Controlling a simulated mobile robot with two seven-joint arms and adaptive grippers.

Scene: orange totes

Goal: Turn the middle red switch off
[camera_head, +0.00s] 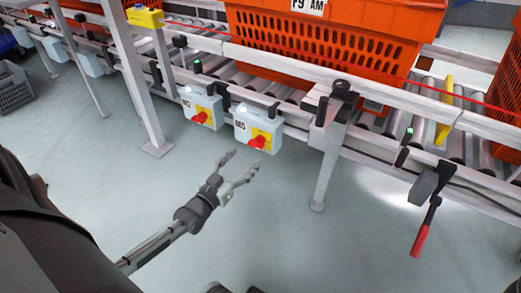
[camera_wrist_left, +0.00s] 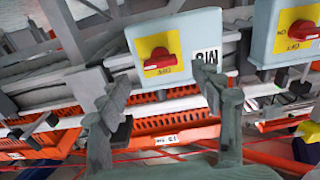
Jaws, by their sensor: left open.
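Two pale blue-grey switch boxes hang under the conveyor rail in the head view. Each has a yellow plate and a red rotary knob: the left knob (camera_head: 200,117) and the right knob (camera_head: 257,142). My left gripper (camera_head: 243,161) is open and empty, just below and in front of the right box, apart from it. In the left wrist view, which looks upside down, the nearer red knob (camera_wrist_left: 160,61) lies just beyond the open fingers (camera_wrist_left: 163,90). The other red knob (camera_wrist_left: 302,30) is at upper right. My right gripper is not seen.
A conveyor (camera_head: 290,90) with orange totes (camera_head: 320,45) runs behind the boxes. A metal support leg (camera_head: 325,170) stands right of them, and a white post (camera_head: 133,85) left. A red-handled lever (camera_head: 423,228) hangs at right. The floor in front is clear.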

